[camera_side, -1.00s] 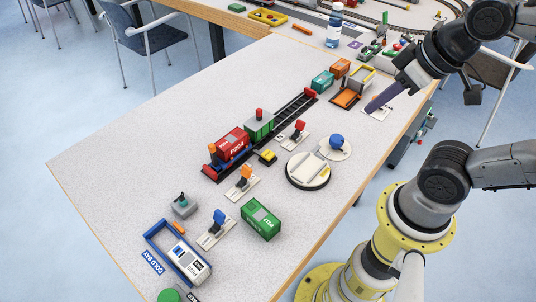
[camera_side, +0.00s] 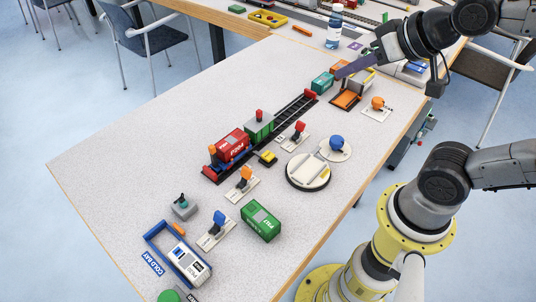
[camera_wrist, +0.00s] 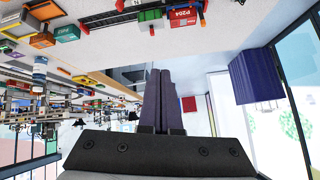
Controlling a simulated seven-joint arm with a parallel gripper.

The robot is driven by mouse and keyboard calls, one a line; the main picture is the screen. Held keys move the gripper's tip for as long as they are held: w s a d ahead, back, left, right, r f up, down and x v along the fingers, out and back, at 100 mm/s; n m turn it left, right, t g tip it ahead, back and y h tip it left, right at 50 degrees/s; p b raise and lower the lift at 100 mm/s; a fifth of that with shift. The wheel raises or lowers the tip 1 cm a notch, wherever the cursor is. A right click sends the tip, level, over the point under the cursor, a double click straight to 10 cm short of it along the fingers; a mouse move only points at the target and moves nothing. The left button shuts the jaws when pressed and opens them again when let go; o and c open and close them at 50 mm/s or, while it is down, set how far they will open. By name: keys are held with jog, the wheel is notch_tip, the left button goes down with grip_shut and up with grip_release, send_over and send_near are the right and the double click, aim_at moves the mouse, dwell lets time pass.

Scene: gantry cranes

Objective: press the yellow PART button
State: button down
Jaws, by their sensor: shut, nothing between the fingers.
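A small yellow block on a dark base (camera_side: 268,157) sits beside the track, near the red and green wagons. It looks like the yellow button, but any lettering on it is too small to read. My gripper (camera_side: 338,73) has purple fingers and is shut and empty. It is up at the far end of the table, by the teal and orange containers, well apart from the yellow block. I cannot make out the yellow block there.
The red wagon (camera_side: 232,144) and green wagon (camera_side: 259,125) stand on the track. The table's left side is clear.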

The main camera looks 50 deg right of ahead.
jog(key=w+m+t, duration=0.2)
jog(key=w+m, duration=0.1)
jog(key=w, duration=0.7)
jog(key=m+g+y, duration=0.1)
jog(key=m+g, duration=0.1)
send_over(271, 157)
notch_tip(271, 157, down, 21)
jog(key=shift+f, duration=0.15)
jog(key=shift+f, duration=4.4)
jog(key=shift+f, duration=0.4)
